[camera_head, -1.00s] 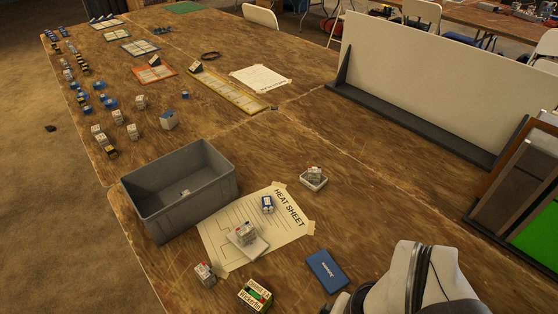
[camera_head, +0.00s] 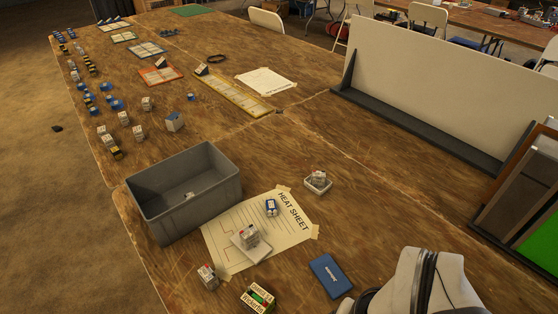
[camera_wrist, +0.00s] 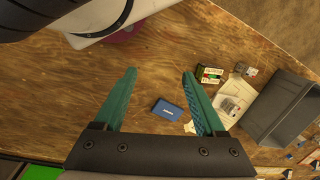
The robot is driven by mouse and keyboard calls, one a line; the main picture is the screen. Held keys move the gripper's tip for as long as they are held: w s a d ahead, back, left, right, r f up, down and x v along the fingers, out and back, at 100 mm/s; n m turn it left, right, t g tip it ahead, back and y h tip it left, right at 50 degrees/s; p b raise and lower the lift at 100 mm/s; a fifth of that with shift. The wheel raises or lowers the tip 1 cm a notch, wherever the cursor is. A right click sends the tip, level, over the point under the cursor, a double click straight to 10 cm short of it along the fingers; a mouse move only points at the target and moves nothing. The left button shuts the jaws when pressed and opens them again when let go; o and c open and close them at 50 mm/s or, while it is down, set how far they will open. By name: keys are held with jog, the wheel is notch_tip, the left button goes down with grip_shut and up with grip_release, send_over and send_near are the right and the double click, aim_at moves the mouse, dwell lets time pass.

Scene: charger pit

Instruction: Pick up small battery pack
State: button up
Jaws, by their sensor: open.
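Several small block-like packs are in the head view; I cannot tell which is the small battery pack. A blue-and-white pack (camera_head: 271,207) lies on the heat sheet (camera_head: 283,236). A whitish pack with red (camera_head: 249,235) sits on a white tray on the sheet, another (camera_head: 319,178) in a small white tray to the right, and a third (camera_head: 208,275) on bare wood at the front. In the wrist view, my gripper (camera_wrist: 159,73) is open and empty, its teal fingers apart above the table. A whitish pack (camera_wrist: 229,105) shows beyond the right finger.
A blue flat box (camera_head: 329,276) lies at the front, also seen between the fingers in the wrist view (camera_wrist: 168,110). A green-red box (camera_head: 258,297) is nearby. A deep grey bin (camera_head: 163,225) stands left of the sheet. A white upright board (camera_head: 440,95) stands right.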

jog(key=w+f+n+t, duration=0.2)
jog(key=w+f+n, duration=0.2)
jog(key=w+n, duration=0.45)
jog(key=n+t+y, duration=0.1)
jog(key=n+t, duration=1)
jog(key=n, duration=2.3)
send_near(272, 208)
jog(key=s, duration=0.1)
jog(key=s+d, duration=0.1)
jog(key=s, duration=0.1)
jog(key=s+d+r, duration=0.1)
jog(key=shift+s+d, duration=0.15)
jog(key=shift+d, duration=0.05)
jog(key=shift+a+n, duration=0.35)
jog(key=shift+n, duration=0.5)
jog(key=x, duration=1)
jog(key=shift+a+r, duration=0.15)
jog(key=shift+a, duration=0.1)
jog(key=x, duration=0.5)
jog(key=shift+w+a+r, duration=0.2)
jog(key=shift+w, duration=0.2)
grip_shut()
